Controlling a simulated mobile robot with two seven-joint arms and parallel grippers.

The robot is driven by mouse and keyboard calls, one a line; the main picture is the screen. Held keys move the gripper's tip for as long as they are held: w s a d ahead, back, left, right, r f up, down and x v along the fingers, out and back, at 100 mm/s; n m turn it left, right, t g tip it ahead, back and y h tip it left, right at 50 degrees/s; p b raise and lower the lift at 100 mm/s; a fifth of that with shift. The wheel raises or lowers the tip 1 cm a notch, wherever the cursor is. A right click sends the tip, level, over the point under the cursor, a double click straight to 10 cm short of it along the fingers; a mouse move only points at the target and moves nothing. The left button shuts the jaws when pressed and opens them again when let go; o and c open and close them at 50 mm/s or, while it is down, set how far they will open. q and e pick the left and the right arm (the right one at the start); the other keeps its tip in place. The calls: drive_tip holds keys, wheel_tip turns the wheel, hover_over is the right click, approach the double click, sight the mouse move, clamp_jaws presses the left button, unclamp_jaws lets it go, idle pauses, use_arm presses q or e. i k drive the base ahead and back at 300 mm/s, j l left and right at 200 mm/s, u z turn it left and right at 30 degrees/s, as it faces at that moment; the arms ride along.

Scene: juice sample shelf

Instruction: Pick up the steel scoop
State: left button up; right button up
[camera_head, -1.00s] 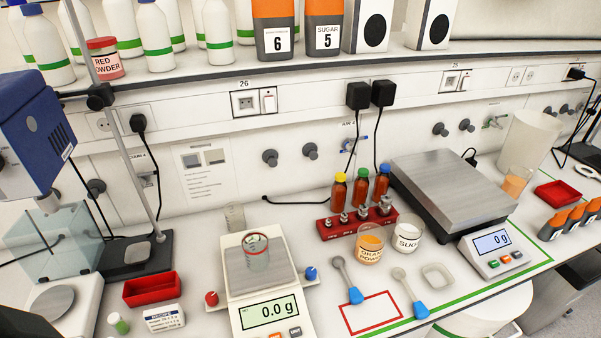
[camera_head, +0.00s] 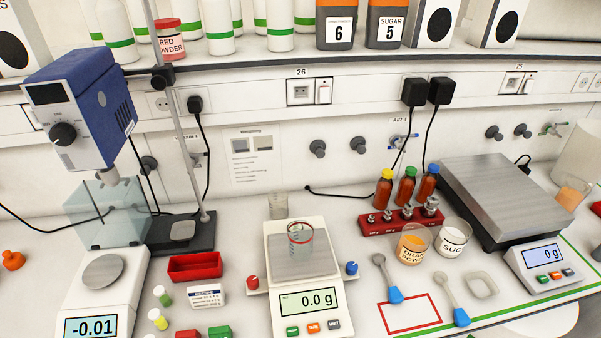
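Two scoops with blue handle ends lie on the bench at the front right. The left scoop (camera_head: 382,271) is darker grey and lies just above a red outlined rectangle (camera_head: 410,313), with its blue end over the frame's upper left edge. The right scoop (camera_head: 449,291) is paler grey and lies right of the rectangle. I cannot tell for sure which is steel. Neither of my grippers is in view.
A balance (camera_head: 303,298) reading 0.0 g bears a beaker (camera_head: 299,241). Labelled jars of orange powder (camera_head: 412,246) and sugar (camera_head: 453,238) stand behind the scoops. A red weight block (camera_head: 373,227) and large scale (camera_head: 490,195) stand behind. A shallow dish (camera_head: 481,286) lies right.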

sight(396, 297)
drive_tip(key=z, duration=0.7)
drive_tip(key=i, duration=0.65)
drive_tip(key=j+u, duration=0.35)
